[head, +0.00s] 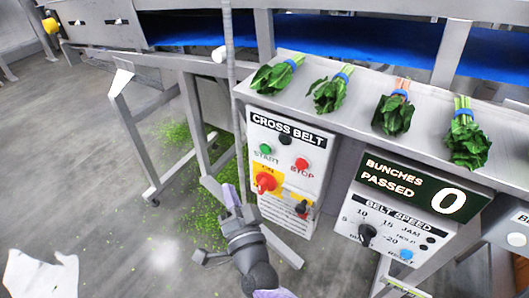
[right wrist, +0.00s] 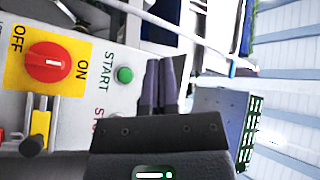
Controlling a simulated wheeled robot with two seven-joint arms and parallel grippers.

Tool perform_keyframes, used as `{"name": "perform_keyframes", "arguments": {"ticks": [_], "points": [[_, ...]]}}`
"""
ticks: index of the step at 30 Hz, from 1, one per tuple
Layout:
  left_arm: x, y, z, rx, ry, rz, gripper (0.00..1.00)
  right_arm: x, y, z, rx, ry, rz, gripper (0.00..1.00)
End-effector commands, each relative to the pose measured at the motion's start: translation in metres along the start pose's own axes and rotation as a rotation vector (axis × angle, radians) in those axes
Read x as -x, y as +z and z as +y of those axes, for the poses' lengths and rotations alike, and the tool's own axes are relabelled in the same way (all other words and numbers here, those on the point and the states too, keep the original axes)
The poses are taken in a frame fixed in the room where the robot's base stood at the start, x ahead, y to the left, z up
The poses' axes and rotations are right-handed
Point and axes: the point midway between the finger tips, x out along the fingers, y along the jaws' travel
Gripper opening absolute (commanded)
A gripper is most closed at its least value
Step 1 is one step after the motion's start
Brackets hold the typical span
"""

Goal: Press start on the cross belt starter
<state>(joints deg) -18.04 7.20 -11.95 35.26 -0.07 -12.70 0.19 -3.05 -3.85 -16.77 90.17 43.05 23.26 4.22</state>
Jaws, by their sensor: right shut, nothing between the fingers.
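The cross belt starter (head: 318,155) is a white panel lettered CROSS BELT. Its green START button (head: 266,149) sits upper left, and the red STOP button (head: 302,163) is to its right. The START button also shows uncovered in the right wrist view (right wrist: 124,74). My right gripper (head: 230,190) is shut and empty, with its fingers pointing up beside the panel's lower left. In the right wrist view its fingertips (right wrist: 160,62) lie just right of the START button, apart from it in the picture; depth is unclear. STOP is mostly hidden there. My left gripper is not in view.
Below START is a red rotary switch (head: 265,182) on a yellow plate marked ON and OFF. A BUNCHES PASSED display (head: 412,186) reads 0, above a belt speed panel (head: 391,232). Several banded greens bunches lie on the metal ledge (head: 358,84). A blue belt (head: 330,36) runs behind.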

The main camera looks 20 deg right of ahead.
Motion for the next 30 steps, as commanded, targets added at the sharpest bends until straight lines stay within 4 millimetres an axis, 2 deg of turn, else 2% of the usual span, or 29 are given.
{"name": "perform_keyframes", "arguments": {"ticks": [4,16,25,30], "points": [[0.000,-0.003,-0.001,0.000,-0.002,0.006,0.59,-0.004,-0.010,0.004,-0.050,0.022,0.115,0.00],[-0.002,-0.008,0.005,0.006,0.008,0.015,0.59,-0.007,-0.014,0.008,-0.052,0.023,0.129,0.00],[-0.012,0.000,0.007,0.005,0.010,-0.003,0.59,-0.032,-0.036,0.031,-0.050,0.022,0.130,0.00],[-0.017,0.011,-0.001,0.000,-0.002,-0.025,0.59,-0.046,-0.049,0.044,-0.051,0.023,0.129,0.00]]}}
